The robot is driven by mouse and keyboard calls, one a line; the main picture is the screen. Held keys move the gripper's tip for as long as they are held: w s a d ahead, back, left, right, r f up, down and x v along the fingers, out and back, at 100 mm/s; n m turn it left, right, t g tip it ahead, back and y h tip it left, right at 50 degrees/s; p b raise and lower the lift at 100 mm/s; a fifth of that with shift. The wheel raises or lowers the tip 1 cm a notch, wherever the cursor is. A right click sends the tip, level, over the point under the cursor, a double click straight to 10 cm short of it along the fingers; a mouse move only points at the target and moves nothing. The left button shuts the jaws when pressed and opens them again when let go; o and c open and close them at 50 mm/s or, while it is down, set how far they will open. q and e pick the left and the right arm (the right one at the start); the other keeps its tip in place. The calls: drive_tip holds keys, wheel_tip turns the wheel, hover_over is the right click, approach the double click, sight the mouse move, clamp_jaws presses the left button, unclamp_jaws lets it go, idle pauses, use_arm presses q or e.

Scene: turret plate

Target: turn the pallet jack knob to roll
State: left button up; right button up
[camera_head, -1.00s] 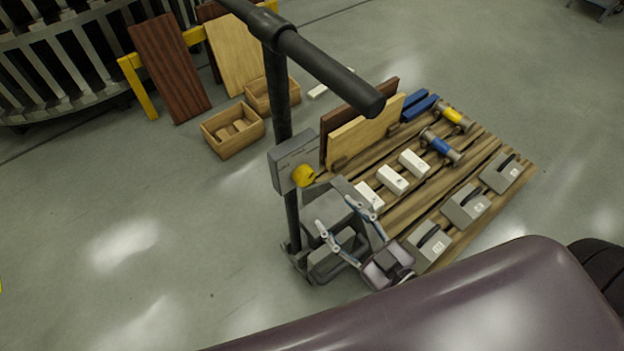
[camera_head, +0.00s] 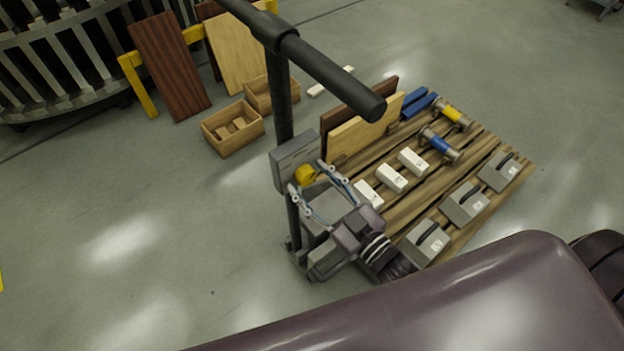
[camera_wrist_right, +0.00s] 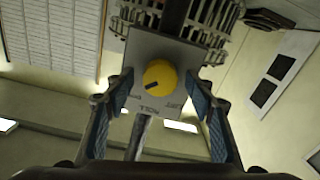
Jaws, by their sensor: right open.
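The yellow knob (camera_head: 305,175) sits on the grey control box (camera_head: 292,158) on the pallet jack's black handle post (camera_head: 279,100). In the right wrist view the knob (camera_wrist_right: 160,86) shows face-on, with a dark pointer mark toward its lower left. Lettering on the box face below it is hard to read. My right gripper (camera_head: 308,178) is open, its fingers on either side of the knob in the picture. In the wrist view the blue-padded fingers (camera_wrist_right: 160,100) stand wide apart, with gaps to the knob on both sides. My left gripper is not in view.
The wooden pallet (camera_head: 425,208) beside the jack carries grey cases (camera_head: 466,204), white boxes (camera_head: 392,178), spools (camera_head: 441,146) and boards (camera_head: 362,130). The T-shaped handle bar (camera_head: 330,70) extends above the box. Wooden crates (camera_head: 232,128) stand on the floor behind. Floor at left is clear.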

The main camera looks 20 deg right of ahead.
drive_tip(key=shift+c, duration=0.3)
drive_tip(key=c, duration=1.1)
drive_tip(key=shift+n, duration=0.3)
drive_tip(key=n+p, duration=0.2)
drive_tip(key=n, duration=0.1)
drive_tip(key=shift+r, duration=0.1)
drive_tip(key=n, duration=0.2)
drive_tip(key=shift+n+p, duration=0.35)
drive_tip(key=shift+n, duration=1.65)
